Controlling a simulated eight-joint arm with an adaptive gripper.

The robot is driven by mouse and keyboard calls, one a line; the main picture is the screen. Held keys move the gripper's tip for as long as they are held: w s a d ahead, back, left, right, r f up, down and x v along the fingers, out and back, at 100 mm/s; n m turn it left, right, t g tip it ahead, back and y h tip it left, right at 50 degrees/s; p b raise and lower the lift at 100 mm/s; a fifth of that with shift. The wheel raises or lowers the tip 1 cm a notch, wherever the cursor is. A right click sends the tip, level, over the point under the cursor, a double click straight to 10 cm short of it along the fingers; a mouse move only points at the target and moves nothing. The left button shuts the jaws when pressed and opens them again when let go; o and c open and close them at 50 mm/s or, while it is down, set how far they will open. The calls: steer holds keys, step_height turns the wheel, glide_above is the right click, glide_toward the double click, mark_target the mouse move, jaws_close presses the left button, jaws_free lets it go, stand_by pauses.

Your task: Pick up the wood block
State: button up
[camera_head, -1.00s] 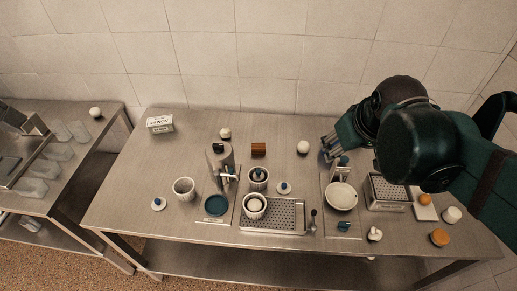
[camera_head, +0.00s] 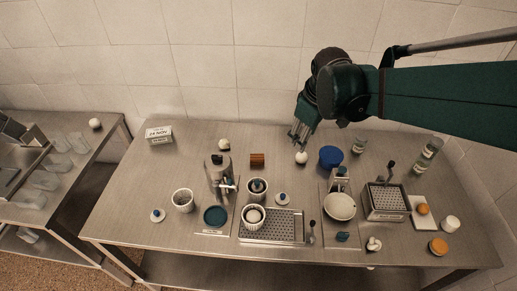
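The wood block (camera_head: 257,160) is a small brown block with darker stripes. It rests on the steel table (camera_head: 150,205) behind the perforated tray, near the back middle. My gripper (camera_head: 298,143) is to the right of the block, above the table and close to a white ball-like object (camera_head: 301,158). It points downward and is apart from the block. The fingers are small and partly overlapping in this view, so their opening cannot be judged.
A metal machine (camera_head: 219,176) stands left of the block. A cup with a blue piece (camera_head: 257,188) is in front of it. A perforated tray (camera_head: 272,228) lies nearer the front. A blue round container (camera_head: 330,157) stands right of my gripper. The table behind the block is clear.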

steer(key=w+a+f+n+g, duration=0.2)
steer(key=w+a+f+n, duration=0.3)
steer(key=w+a+f, duration=0.3)
steer(key=n+g+p, duration=0.1)
steer(key=n, duration=0.3)
glide_above(257, 156)
steer(key=shift+h, duration=0.4)
step_height(257, 156, down, 9)
steer(key=shift+s+d+f, duration=0.1)
steer(key=shift+s+f, duration=0.05)
steer(key=shift+f, duration=0.05)
steer(key=shift+a+f, duration=0.3)
steer(key=shift+f, duration=0.1)
steer(key=shift+f, duration=1.25)
steer(key=shift+d+f, duration=0.2)
steer(key=shift+f, duration=2.45)
